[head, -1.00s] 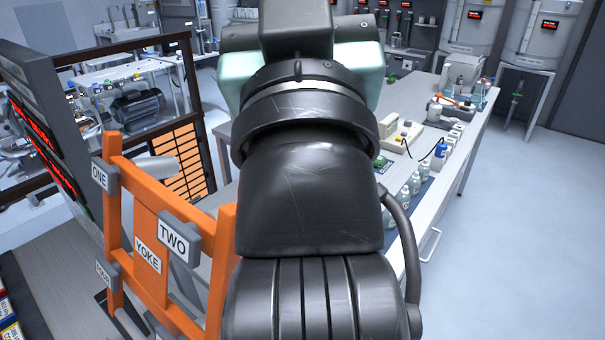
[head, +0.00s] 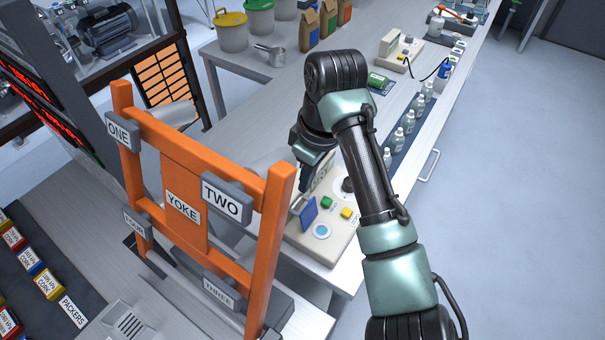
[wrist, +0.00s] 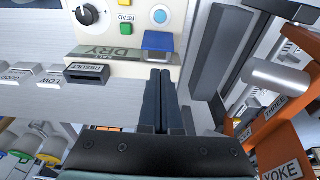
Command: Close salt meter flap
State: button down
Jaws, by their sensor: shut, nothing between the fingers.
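The salt meter (head: 330,245) is a beige box on the bench, with a dial, green and yellow buttons and a light-blue round spot. Its small blue flap (head: 308,213) appears raised and tilted in the head view. The flap also shows in the wrist view (wrist: 158,41), at the edge of the meter (wrist: 105,45) beside the "DRY" label. My gripper (wrist: 160,73) is shut and empty, its fingertips close to the flap. I cannot tell whether they touch it. In the head view, my gripper (head: 304,188) is above the meter and partly hides it.
An orange yoke frame (head: 180,165) with grey labelled blocks stands left of the meter. Small bottles (head: 409,121) line the bench to the right. A metal scoop (head: 270,54), buckets and bags are at the back. The floor at right is clear.

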aim_at(301, 199)
jog(key=f, duration=0.5)
jog(key=a+f+p, duration=0.1)
jog(key=f, duration=0.1)
jog(key=shift+w+f, duration=0.2)
jog(key=shift+w, duration=0.2)
